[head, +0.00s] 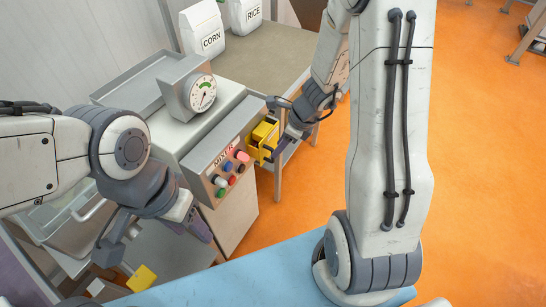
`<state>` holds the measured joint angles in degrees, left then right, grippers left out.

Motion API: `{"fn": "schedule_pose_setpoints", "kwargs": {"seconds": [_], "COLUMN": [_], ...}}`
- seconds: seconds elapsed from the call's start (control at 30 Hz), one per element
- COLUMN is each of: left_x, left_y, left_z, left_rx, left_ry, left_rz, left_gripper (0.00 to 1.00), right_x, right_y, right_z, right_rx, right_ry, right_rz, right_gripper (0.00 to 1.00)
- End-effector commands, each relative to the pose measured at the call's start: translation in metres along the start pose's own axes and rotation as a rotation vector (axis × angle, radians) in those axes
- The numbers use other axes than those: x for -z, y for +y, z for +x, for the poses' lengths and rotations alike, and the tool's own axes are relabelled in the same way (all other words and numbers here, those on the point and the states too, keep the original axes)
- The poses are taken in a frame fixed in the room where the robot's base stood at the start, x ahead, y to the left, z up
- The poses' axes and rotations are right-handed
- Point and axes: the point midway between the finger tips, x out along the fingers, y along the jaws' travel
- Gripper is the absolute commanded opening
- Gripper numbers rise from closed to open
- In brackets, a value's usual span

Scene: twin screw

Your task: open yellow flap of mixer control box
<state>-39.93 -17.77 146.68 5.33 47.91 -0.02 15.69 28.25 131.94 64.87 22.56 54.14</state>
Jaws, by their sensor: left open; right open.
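The mixer control box (219,159) is a grey sloped panel with a MIXER label and several coloured buttons. The yellow flap (264,134) is at its right end, with a yellow hollow part showing there. How far the flap is swung is hard to tell at this size. My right gripper (274,128) is open at the right side of the flap, very close to it; contact cannot be made out. My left gripper (154,238) is open and empty, low in front of the control box and to its left.
A dial gauge (202,92) stands on the grey machine behind the panel. CORN (205,32) and RICE (245,15) bags stand on a table (262,58) behind. A blue surface (265,272) lies in front.

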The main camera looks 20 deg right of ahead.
Motion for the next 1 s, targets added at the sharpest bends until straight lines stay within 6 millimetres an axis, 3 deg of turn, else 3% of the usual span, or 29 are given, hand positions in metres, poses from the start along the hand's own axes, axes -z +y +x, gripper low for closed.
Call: {"fn": "schedule_pose_setpoints", "kwargs": {"seconds": [0.03,0.1,0.3,0.67,0.7,0.8,1.0], "left_x": [-0.001,-0.001,-0.001,-0.001,-0.001,-0.001,-0.001], "left_y": [-0.001,-0.001,-0.002,-0.002,-0.002,-0.002,-0.002], "left_z": [0.010,0.015,0.024,0.025,0.025,0.025,0.025], "left_rx": [0.000,0.000,0.000,0.000,0.000,0.000,0.000], "left_ry": [0.000,0.000,0.000,0.000,0.000,0.000,0.000], "left_rz": [0.000,0.000,0.000,0.000,0.000,0.000,0.000], "left_gripper": [0.54,0.54,0.54,0.54,0.54,0.54,0.54], "right_x": [0.002,0.002,0.001,-0.001,-0.001,-0.001,-0.001], "right_y": [0.001,0.001,0.001,0.001,0.001,0.001,0.001], "right_z": [0.015,0.027,0.050,0.054,0.054,0.054,0.054], "right_rx": [-0.004,-0.003,-0.002,-0.001,-0.001,-0.001,-0.001], "right_ry": [0.001,0.001,0.000,0.000,0.000,0.000,0.000], "right_rz": [-0.002,-0.003,-0.004,-0.005,-0.005,-0.005,-0.005], "right_gripper": [0.45,0.45,0.45,0.45,0.41,0.03,0.00]}}
